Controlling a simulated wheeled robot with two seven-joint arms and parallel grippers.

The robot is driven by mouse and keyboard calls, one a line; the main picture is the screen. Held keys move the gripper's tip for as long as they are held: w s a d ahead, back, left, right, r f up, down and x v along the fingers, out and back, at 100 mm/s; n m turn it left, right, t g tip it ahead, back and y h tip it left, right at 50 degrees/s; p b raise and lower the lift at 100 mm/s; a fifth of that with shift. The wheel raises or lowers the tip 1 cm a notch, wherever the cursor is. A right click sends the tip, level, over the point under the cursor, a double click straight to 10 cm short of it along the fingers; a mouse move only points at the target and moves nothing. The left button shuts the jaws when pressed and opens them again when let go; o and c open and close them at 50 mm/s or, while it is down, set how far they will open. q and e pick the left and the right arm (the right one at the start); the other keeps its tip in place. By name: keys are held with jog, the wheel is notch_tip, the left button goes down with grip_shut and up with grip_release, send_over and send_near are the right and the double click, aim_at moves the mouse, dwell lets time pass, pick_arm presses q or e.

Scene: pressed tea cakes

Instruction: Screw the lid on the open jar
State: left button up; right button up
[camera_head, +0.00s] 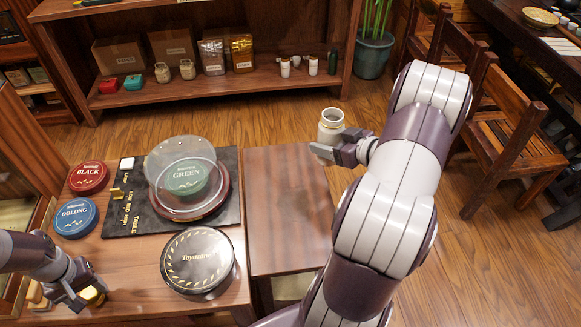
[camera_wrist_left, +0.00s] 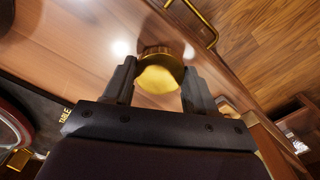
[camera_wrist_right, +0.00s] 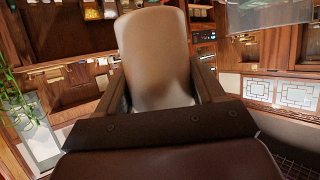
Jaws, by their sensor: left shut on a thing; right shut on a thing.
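The open jar (camera_head: 331,128) is whitish with a round open mouth at its top. It is upright and held in the air past the far end of the right-hand table. My right gripper (camera_head: 345,151) is shut on its body. In the right wrist view the jar (camera_wrist_right: 155,55) fills the space between the fingers. The gold lid (camera_wrist_left: 160,73) is between the fingertips of my left gripper (camera_wrist_left: 157,85), which is shut on it. In the head view the lid (camera_head: 94,294) is low at the left, over the table's near edge, far from the jar.
The left table (camera_head: 140,262) holds a black board with a clear-covered green tin, a black Toysmau tin (camera_head: 197,260), and red (camera_head: 88,177) and blue (camera_head: 75,217) tins. The right-hand table (camera_head: 285,205) is bare. Shelves stand behind; chairs are at the right.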

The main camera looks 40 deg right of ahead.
pick_arm(q)
jog(key=shift+f+b, duration=0.45)
jog(key=shift+b, duration=0.05)
pick_arm(e)
send_over(290, 167)
notch_tip(290, 167, down, 7)
jog(key=shift+w, duration=0.1)
pick_arm(q)
jog(key=shift+f, duration=0.15)
pick_arm(e)
notch_tip(290, 167, down, 4)
jog(key=shift+d+f, duration=0.1)
